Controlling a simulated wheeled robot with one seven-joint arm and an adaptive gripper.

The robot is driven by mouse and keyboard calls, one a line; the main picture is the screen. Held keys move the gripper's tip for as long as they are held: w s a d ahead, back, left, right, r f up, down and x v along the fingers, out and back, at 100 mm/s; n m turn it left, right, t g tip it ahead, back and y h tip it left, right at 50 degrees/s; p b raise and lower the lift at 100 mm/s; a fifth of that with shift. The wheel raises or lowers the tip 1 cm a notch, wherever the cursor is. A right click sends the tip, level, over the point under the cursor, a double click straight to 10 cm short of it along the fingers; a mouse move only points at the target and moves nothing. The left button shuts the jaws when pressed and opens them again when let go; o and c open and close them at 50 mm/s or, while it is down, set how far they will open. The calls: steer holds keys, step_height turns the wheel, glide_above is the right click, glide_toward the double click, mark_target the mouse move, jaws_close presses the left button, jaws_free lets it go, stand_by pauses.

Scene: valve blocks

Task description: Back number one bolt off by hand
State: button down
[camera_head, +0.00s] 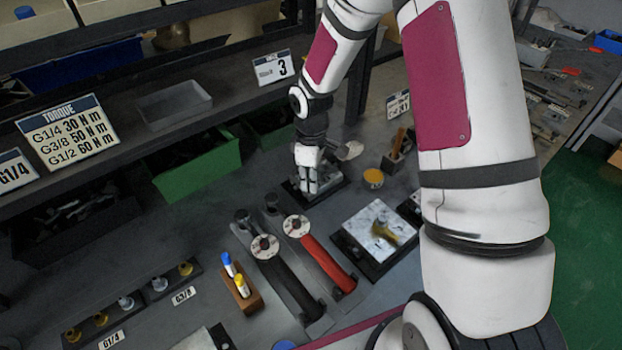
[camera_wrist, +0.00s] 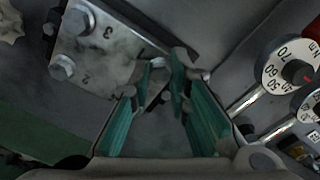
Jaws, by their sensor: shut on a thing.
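The valve block (camera_wrist: 105,48) is a pale metal block in a dark holder, with numbers stamped beside its bolts. The bolts at number three (camera_wrist: 78,18) and number two (camera_wrist: 62,67) stand clear of my gripper. My gripper (camera_wrist: 165,82) has its green-padded fingers at the block's right corner, closed around the number one bolt (camera_wrist: 155,74), which is mostly hidden between the fingertips. In the head view, my gripper (camera_head: 310,178) points down over the block, which it largely covers.
Two dial torque wrenches, black-handled (camera_head: 282,278) and red-handled (camera_head: 328,263), lie in front of the block. A shelf edge (camera_head: 215,115) runs behind.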

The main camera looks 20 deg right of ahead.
steer(key=shift+s, duration=0.15)
steer(key=c, duration=1.4)
jaws_free()
steer(key=shift+c, duration=0.2)
step_height(320, 180, up, 12)
steer(key=s+r+m+t+h, duration=0.15)
steer(key=s+r+m, duration=0.35)
steer(key=s+r, duration=0.85)
steer(key=s+r+m+t+y, duration=0.1)
steer(key=s+r+m+t, duration=0.2)
steer(key=s, duration=0.8)
step_height(320, 180, up, 2)
steer(key=shift+s+r+m, duration=0.1)
steer(key=shift+s+m, duration=0.15)
steer(key=shift+m, duration=0.95)
